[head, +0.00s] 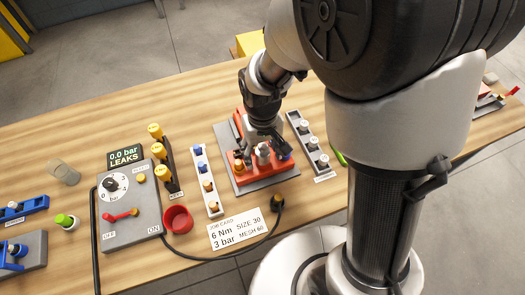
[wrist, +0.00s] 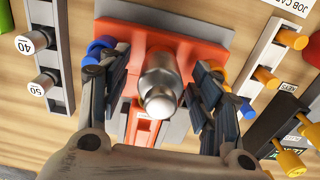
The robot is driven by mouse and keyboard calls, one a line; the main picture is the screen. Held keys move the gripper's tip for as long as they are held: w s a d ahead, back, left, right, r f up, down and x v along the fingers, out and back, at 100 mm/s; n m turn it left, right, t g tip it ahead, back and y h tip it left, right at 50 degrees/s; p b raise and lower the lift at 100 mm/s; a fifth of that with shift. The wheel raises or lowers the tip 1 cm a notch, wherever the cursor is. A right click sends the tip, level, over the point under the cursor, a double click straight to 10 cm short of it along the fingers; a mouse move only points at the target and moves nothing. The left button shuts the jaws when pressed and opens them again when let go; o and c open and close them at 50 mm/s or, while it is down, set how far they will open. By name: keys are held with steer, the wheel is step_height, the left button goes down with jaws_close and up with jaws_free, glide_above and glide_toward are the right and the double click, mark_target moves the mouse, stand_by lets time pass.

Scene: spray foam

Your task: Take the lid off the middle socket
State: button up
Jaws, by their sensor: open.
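A red block (head: 270,172) with three sockets in a row stands on a grey plate (head: 228,165). In the head view an orange part (head: 239,163) is at its left and a blue part (head: 284,155) at its right. A silver, round-ended cylinder (head: 263,152) stands at the middle socket; it shows large in the wrist view (wrist: 160,85). My gripper (head: 264,140) is over the block, pointing down. In the wrist view my gripper (wrist: 161,65) is open, one finger on each side of the cylinder, with a gap visible on both sides. The socket under the cylinder is hidden.
A white rack (head: 207,182) with blue and orange parts stands left of the plate, and a grey rack (head: 309,143) with silver parts right of it. Further left are yellow-topped parts (head: 155,131), a red cup (head: 177,220) and a control box (head: 130,205). A job card (head: 237,230) lies in front.

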steer(key=shift+r, duration=0.1)
steer(key=shift+c, duration=0.4)
steer(key=c, duration=1.1)
